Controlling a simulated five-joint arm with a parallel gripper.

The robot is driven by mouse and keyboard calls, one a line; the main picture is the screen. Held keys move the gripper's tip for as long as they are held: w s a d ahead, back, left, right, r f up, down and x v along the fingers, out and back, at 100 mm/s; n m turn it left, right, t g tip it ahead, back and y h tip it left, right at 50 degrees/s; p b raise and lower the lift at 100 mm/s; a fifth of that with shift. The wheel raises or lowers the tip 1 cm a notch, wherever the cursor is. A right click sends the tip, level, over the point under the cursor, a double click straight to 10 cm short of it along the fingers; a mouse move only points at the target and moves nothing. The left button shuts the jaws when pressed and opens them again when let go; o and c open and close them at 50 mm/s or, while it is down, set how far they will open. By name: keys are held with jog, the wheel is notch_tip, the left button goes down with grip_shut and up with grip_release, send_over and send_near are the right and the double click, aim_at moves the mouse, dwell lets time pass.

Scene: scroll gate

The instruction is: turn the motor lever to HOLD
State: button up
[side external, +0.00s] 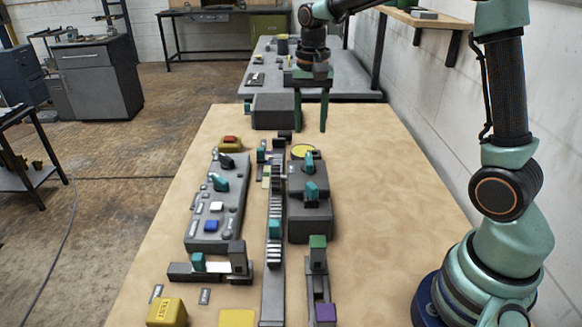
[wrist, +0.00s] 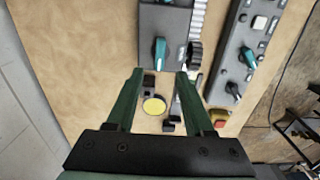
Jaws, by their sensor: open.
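Teal levers show on two housings, and I cannot read which is marked motor or where HOLD is. A dark grey box (side external: 310,222) right of the toothed rack carries two teal parts; the far one is a teal lever (side external: 309,162), also in the wrist view (wrist: 160,51). The grey control panel (side external: 214,232) left of the rack has a teal lever (side external: 219,183) and a black knob (side external: 227,161). My gripper (side external: 311,130) points down beyond the box at the bench's far end. In the wrist view its open fingers (wrist: 160,73) are apart, with the box's lever just ahead of the tips.
The toothed rack (side external: 275,215) runs along the bench between panel and box. A yellow disc (side external: 303,151) lies by the box's far end. A red button block (side external: 230,142) sits beyond the panel. A dark block (side external: 272,111) stands at the far edge. Bare wood (side external: 385,190) lies right.

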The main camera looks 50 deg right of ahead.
aim_at(309, 158)
notch_tip(309, 158, down, 9)
jog(key=shift+f, duration=0.1)
dwell(0.4)
grip_shut()
